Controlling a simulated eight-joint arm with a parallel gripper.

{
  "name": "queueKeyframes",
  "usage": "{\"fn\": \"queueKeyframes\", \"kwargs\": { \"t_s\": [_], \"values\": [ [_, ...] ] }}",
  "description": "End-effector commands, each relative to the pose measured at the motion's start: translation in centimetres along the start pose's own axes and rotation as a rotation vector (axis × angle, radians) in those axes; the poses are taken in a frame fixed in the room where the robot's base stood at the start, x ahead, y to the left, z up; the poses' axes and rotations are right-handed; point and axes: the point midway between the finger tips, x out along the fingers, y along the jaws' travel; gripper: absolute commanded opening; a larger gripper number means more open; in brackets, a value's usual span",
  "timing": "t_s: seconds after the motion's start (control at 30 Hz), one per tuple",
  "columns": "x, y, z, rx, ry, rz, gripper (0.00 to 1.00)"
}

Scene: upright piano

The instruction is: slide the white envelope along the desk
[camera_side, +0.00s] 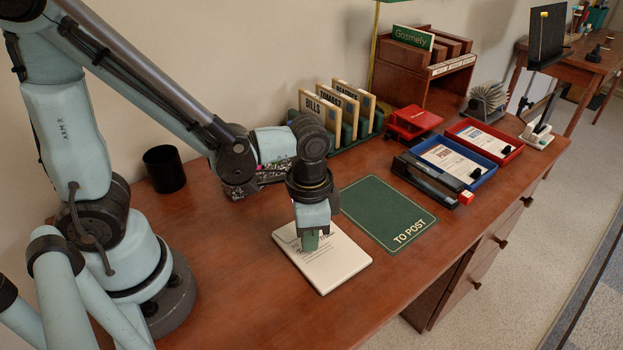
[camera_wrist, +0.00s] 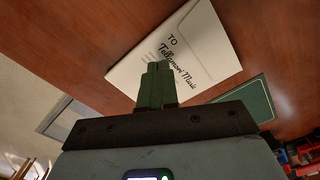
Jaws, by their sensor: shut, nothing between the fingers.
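The white envelope (camera_side: 335,265) lies flat on the wooden desk, left of the green "TO POST" mat (camera_side: 385,212) and apart from it. It looks thick. In the wrist view the envelope (camera_wrist: 205,40) shows black handwriting that begins "TO" and seems to read "Tollymore Music". My gripper (camera_side: 311,241) points down over the envelope's far part, its green fingers shut with nothing between them. In the wrist view the shut fingertips (camera_wrist: 158,68) overlap the envelope's edge. I cannot tell whether they touch its surface. The fingers hide part of the writing.
A black stapler-like tool (camera_side: 430,178), a blue tray (camera_side: 445,165) and a red tray (camera_side: 487,140) stand beyond the mat. A rack of upright cards (camera_side: 340,112) is at the back. A black cup (camera_side: 164,168) stands near the wall. The desk in front is clear.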

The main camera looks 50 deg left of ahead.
Motion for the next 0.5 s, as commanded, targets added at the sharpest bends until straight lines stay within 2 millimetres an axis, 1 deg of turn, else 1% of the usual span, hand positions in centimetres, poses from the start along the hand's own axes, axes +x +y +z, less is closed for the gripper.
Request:
{"fn": "queueKeyframes", "kwargs": {
  "t_s": [0.5],
  "values": [
    [0.75,-0.01,-0.03,0.0,0.0,0.0,0.0]
  ]
}}
